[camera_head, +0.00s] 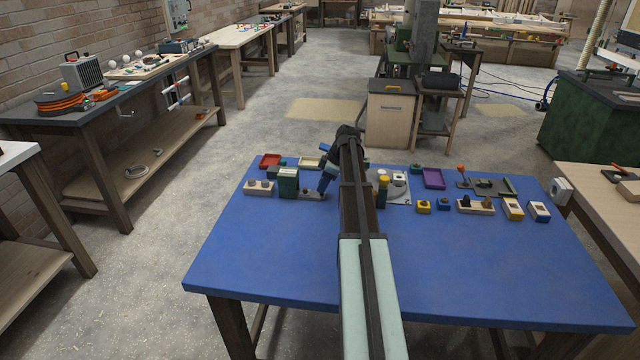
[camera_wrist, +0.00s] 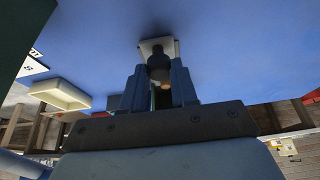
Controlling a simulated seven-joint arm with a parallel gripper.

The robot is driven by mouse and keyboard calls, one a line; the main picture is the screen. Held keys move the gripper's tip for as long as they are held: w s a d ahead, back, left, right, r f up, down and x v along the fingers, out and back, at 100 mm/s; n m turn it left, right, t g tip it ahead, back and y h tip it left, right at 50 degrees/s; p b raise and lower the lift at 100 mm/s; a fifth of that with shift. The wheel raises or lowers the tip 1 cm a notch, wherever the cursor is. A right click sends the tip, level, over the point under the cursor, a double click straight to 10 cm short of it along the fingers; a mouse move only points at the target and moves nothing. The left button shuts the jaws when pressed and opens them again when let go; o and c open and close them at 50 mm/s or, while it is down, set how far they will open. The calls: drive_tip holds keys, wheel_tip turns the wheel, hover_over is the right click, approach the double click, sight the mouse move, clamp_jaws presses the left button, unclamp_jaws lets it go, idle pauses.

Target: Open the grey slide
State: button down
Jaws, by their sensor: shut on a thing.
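The grey slide shows in the wrist view as a small pale plate (camera_wrist: 150,44) with a dark round knob (camera_wrist: 159,62) on it. My gripper (camera_wrist: 160,84) has its two blue-grey fingers on either side of the knob and is shut on it. In the head view my gripper (camera_head: 323,190) is tilted down just right of a dark green box (camera_head: 288,184), over a low grey piece at table height. My arm and fingers hide part of the slide there, so how far it is open cannot be told.
The blue table (camera_head: 290,252) is clear at the front. A wooden block with dark knobs (camera_head: 258,188) lies left of the green box. A red tray (camera_head: 270,160) and a cream tray (camera_head: 311,162) lie behind. A purple tray (camera_head: 434,178) and several small blocks lie right of my arm.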

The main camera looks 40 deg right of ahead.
drive_tip(key=c, duration=0.9)
unclamp_jaws()
drive_tip(key=shift+o, duration=0.2)
drive_tip(key=shift+r, duration=0.1)
drive_tip(key=v, duration=1.3)
drive_tip(key=shift+r, duration=0.35)
drive_tip(key=shift+s+d, duration=0.1)
